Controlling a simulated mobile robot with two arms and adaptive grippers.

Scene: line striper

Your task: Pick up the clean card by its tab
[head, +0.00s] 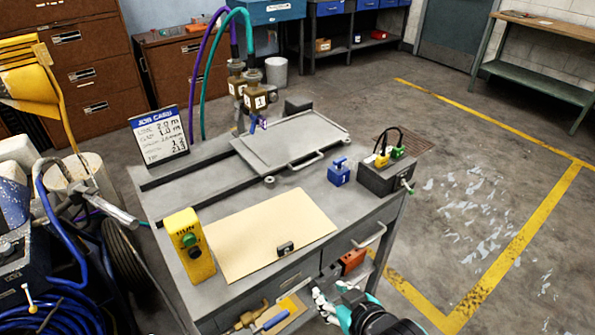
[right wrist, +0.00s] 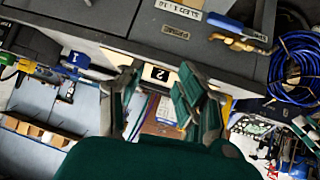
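A large beige card (head: 262,232) lies flat on the front of the grey bench (head: 215,190) in the head view. A small black tab or clip (head: 286,248) sits near its front edge. My right gripper (head: 328,300) is low at the bench's front, below and right of the card, apart from it. In the right wrist view its two fingers (right wrist: 160,100) are spread, with nothing held. A plate marked 2 (right wrist: 159,74) shows beyond them. The card cannot be made out clearly in that view. My left gripper is not in view.
A yellow RUN button box (head: 189,246) stands left of the card. A grey hinged plate (head: 292,140) lies behind it. A blue block (head: 339,172) and a dark box with cables (head: 386,177) stand right. A drawer handle (head: 369,236) projects from the bench front.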

